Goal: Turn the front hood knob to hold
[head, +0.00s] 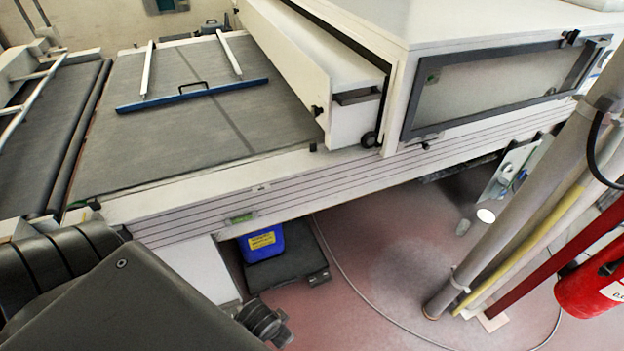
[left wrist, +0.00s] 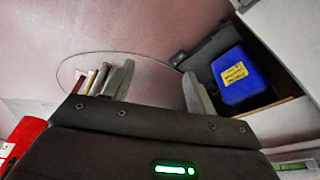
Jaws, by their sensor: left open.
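The white hood (head: 400,35) stands at the upper right in the head view, with a framed window on its side. A dark round knob-like part (head: 369,139) sits at its lower near corner, and a smaller dark part (head: 424,146) lies right of it. I cannot tell which is the front hood knob, nor read any setting. My left gripper (left wrist: 158,88) shows in the left wrist view, open and empty, with floor between its fingers. The hood parts do not show there. In the head view my left arm fills the lower left. My right gripper is not in view.
A grey conveyor belt (head: 170,130) carries a blue bar (head: 190,95) with a handle. A blue container (head: 262,243) stands below the machine's edge; it also shows in the left wrist view (left wrist: 240,75). Pipes (head: 520,200) and a red extinguisher (head: 592,288) stand at the right. Floor between is open.

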